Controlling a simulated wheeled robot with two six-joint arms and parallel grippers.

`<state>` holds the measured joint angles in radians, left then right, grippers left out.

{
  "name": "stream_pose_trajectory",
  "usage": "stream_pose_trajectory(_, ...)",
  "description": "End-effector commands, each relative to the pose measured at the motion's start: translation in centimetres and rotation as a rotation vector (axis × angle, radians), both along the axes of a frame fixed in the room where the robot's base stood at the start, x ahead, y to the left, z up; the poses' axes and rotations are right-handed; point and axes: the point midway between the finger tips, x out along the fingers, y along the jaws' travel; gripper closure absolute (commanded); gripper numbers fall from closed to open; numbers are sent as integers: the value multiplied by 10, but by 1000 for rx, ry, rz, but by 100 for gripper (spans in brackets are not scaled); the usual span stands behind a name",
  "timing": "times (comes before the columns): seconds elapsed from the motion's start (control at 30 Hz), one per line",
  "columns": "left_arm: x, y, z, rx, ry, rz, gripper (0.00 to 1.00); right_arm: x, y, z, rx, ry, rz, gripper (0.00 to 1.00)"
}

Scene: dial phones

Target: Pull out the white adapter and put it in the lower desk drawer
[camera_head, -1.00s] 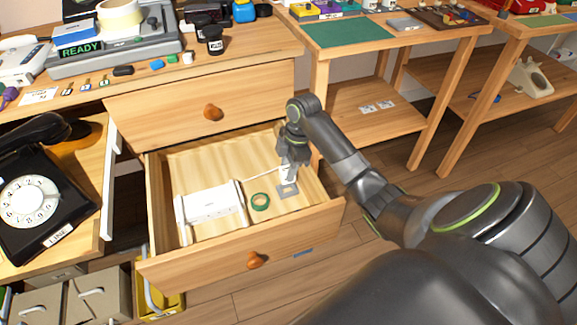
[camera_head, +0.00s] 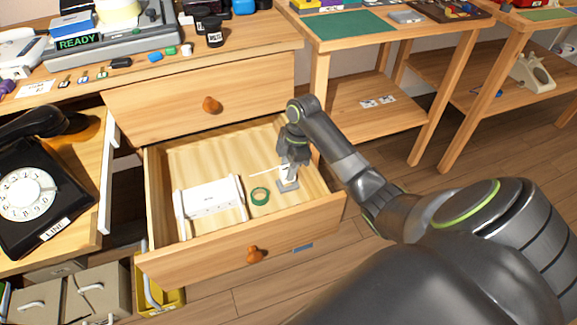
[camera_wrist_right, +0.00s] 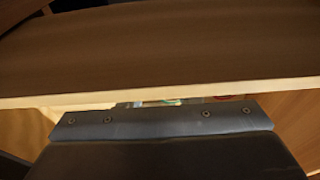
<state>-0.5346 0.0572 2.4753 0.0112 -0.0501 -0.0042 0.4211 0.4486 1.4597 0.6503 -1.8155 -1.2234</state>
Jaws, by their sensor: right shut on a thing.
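The lower desk drawer (camera_head: 168,262) is pulled open in the head view. My right gripper (camera_head: 288,178) points down inside it, near its right side. The gripper is shut on a small white piece, which looks like the white adapter (camera_head: 286,171); the fingers hide most of it. It is low over the drawer floor beside a small grey plate-like piece (camera_head: 290,187); I cannot tell whether they touch. In the right wrist view my gripper's dark body fills the lower part and hides what it holds. My left gripper is not in view.
In the drawer lie a white box-like holder (camera_head: 211,198) and a green tape roll (camera_head: 260,196), left of the gripper. A thin white rod (camera_head: 264,172) lies there too. The closed upper drawer (camera_head: 150,112) is behind. A black dial phone (camera_head: 38,190) stands at left.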

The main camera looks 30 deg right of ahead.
Motion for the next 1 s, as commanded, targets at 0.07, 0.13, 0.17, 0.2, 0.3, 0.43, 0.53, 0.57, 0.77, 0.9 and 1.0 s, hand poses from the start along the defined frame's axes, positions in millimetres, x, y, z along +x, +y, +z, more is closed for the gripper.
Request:
stream_pose_trajectory(0.07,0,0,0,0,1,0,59,0,0,0,0,0,0,82)
stream_pose_trajectory(0.13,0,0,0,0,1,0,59,0,0,-1,0,0,0,82)
stream_pose_trajectory(0.17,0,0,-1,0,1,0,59,0,0,-1,0,0,0,82)
stream_pose_trajectory(0.2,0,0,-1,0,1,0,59,0,0,-2,0,0,0,82)
stream_pose_trajectory(0.3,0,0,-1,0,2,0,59,0,0,-4,0,1,0,82)
stream_pose_trajectory(0.43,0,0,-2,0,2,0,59,0,0,-6,0,1,0,82)
stream_pose_trajectory(0.53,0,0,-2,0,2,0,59,0,0,-8,0,1,0,82)
stream_pose_trajectory(0.57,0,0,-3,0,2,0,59,0,0,-9,0,1,0,82)
stream_pose_trajectory(0.77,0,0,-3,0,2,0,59,0,0,-13,0,0,0,82)
stream_pose_trajectory(0.9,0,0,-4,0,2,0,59,0,0,-16,0,0,0,82)
stream_pose_trajectory(1.0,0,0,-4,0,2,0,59,0,0,-18,0,0,0,82)
